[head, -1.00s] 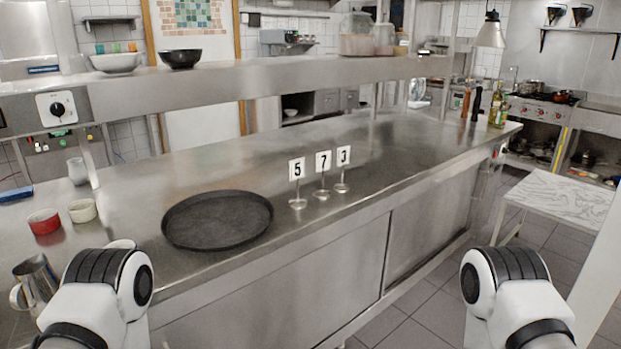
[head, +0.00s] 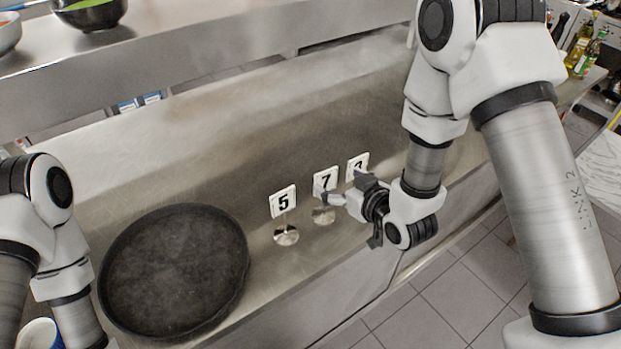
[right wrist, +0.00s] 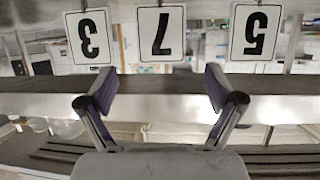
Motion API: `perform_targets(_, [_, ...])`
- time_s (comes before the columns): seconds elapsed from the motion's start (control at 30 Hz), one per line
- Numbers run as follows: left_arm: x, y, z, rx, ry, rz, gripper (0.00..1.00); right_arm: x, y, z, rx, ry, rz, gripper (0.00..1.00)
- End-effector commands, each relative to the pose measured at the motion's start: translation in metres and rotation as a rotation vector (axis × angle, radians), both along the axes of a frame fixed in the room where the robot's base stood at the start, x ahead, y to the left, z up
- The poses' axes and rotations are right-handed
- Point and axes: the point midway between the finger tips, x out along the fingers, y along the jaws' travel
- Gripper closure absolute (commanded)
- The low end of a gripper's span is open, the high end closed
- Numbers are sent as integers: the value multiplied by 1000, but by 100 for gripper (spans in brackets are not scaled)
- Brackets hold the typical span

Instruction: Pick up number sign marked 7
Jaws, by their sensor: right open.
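The white number sign marked 7 (head: 325,181) stands upright on a round metal foot on the steel counter (head: 255,150). In the right wrist view the 7 sign (right wrist: 162,33) appears upside down, centred between the fingers and beyond their tips. My right gripper (head: 350,194) is open and empty, close to the 7 sign on its right side. The sign marked 5 (head: 283,202) stands to the left, and it shows at the right in the wrist view (right wrist: 255,32). The sign marked 3 (right wrist: 89,37) is partly hidden behind the gripper in the head view. My left gripper is out of view.
A round black tray (head: 175,270) lies on the counter left of the signs. A raised steel shelf (head: 200,55) with bowls runs along the back. Bottles (head: 583,55) stand at the far right. The counter's front edge lies close to the signs.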

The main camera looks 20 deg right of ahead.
Motion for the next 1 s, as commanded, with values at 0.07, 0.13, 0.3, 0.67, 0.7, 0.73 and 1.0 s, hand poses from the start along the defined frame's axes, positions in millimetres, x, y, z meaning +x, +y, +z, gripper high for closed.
perform_targets(0.07, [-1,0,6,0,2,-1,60,10,3,0,1,-7,3,8])
perform_targets(0.13, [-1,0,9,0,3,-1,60,18,6,-5,0,-5,3,8])
perform_targets(0.3, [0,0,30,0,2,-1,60,39,16,-14,0,-2,4,8])
perform_targets(0.67, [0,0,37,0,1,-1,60,64,22,-33,1,-1,0,8])
perform_targets(0.7, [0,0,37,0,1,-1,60,64,22,-33,1,-1,0,8])
perform_targets(0.73, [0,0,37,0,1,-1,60,64,22,-33,1,-1,0,19])
perform_targets(1.0, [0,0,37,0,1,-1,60,64,22,-33,1,-1,0,99])
